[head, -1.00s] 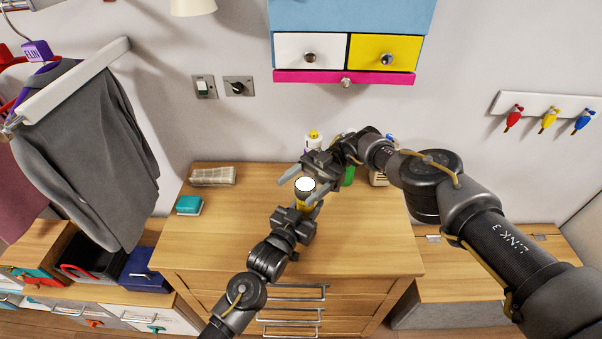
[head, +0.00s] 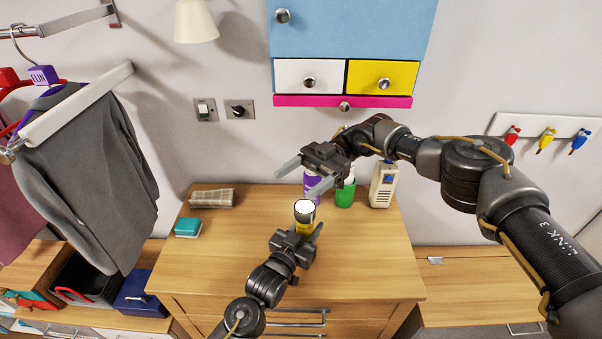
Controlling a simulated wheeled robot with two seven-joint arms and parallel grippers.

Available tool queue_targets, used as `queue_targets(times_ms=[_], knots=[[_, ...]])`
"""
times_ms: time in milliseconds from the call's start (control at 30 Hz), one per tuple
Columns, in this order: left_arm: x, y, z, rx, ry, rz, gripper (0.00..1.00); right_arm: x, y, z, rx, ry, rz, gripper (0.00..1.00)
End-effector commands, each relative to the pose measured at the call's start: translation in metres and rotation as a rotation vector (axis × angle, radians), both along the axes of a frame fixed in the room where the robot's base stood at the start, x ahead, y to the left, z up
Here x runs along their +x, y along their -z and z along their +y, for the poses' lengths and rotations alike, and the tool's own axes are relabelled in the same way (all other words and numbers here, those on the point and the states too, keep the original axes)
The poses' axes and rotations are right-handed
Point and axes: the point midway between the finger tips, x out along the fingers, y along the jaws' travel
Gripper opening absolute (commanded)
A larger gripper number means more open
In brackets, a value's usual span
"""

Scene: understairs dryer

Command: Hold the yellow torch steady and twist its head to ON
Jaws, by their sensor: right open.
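The yellow torch (head: 304,222) stands upright above the front part of the wooden chest top, with its dark head and round white face turned up towards me. My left gripper (head: 305,234) is around the torch's body from the front and appears shut on it; one finger shows on the right side, and the other is mostly hidden. My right gripper (head: 303,178) is open and empty. It is above and behind the torch head, apart from it, with its two fingers pointing to the left.
A teal block (head: 188,227) and a pale bundle (head: 212,198) lie at the left. The chest top (head: 235,250) is clear left of the torch.

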Motion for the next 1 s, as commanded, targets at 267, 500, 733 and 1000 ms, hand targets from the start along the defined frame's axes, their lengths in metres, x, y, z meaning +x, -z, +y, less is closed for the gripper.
queue_targets(times_ms=[267, 500, 733, 1000], knots=[[0.000, 0.000, 0.000, 0.000, 0.000, 0.001, 0.65, 0.000, 0.000, 0.000, 0.000, 0.000, 0.000, 0.72], [-0.001, 0.000, 0.001, 0.000, 0.000, 0.001, 0.65, 0.000, 0.000, 0.000, 0.000, 0.000, 0.000, 0.72], [-0.024, 0.001, 0.013, 0.000, 0.000, 0.001, 0.65, 0.000, 0.000, 0.000, 0.000, 0.000, 0.000, 0.72], [-0.075, 0.001, 0.040, 0.001, 0.000, 0.002, 0.65, 0.000, 0.000, 0.000, 0.000, 0.000, 0.000, 0.72]])
